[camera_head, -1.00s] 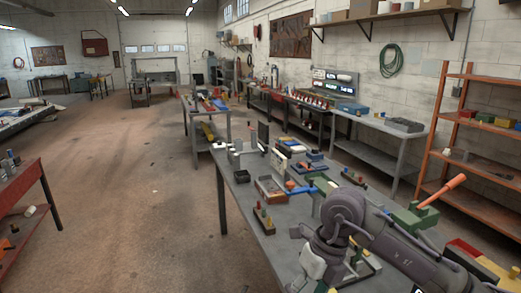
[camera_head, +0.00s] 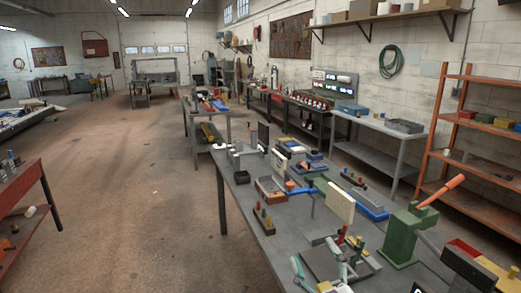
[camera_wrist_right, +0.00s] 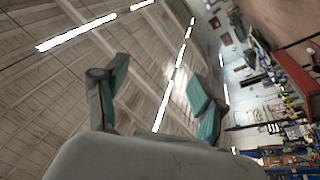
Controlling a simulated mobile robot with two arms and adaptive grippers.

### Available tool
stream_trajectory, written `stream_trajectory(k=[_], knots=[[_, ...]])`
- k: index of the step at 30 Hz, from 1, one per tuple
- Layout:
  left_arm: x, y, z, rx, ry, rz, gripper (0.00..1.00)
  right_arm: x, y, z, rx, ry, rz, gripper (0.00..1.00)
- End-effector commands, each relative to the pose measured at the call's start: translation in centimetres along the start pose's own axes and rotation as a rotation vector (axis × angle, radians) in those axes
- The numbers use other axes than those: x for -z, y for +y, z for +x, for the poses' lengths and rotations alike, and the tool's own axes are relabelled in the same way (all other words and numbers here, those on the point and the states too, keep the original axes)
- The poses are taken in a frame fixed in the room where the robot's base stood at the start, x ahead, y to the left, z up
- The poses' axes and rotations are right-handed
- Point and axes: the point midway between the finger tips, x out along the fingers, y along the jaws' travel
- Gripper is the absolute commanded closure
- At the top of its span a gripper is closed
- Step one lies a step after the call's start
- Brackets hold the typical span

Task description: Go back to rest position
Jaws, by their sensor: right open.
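My right gripper (camera_head: 322,264) shows at the bottom edge of the head view, in front of the grey workbench (camera_head: 240,195). Its two fingers with teal pads stand apart, and nothing shows between them. In the right wrist view the open gripper (camera_wrist_right: 155,90) has its fingers against the ceiling and its bright strip lights, with empty air between them. My left gripper is not in view.
On the bench stand a green lever press (camera_head: 400,238) with an orange handle, a cream upright panel (camera_head: 340,202) and a small block with pegs (camera_head: 263,218). An orange shelf rack (camera_head: 437,140) stands at right.

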Motion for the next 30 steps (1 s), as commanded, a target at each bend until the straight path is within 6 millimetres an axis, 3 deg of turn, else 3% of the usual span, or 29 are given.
stream_trajectory(k=[1, 3, 6, 9, 15, 24, 25, 30], knots=[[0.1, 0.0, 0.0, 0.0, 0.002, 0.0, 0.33, -3.6, 0.0, -1.9, -0.011, -0.163, 0.064, 0.3], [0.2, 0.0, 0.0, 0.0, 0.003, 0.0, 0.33, -8.0, -0.2, -5.0, -0.012, -0.376, 0.137, 0.3], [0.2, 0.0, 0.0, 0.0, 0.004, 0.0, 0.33, -13.2, -1.5, -10.5, 0.017, -0.664, 0.229, 0.3], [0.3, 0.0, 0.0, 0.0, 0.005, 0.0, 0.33, -16.4, -3.1, -16.1, 0.066, -0.904, 0.298, 0.3], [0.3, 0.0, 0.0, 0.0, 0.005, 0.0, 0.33, -18.6, -5.6, -24.6, 0.169, -1.219, 0.383, 0.3], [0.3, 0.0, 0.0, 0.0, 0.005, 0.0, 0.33, -17.9, -8.0, -34.3, 0.324, -1.537, 0.468, 0.3], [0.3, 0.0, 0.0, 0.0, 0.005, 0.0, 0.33, -17.8, -8.2, -35.3, 0.341, -1.566, 0.475, 0.3], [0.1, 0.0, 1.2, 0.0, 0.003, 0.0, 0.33, -23.2, -11.4, -35.5, 0.345, -1.574, 0.469, 0.3]])
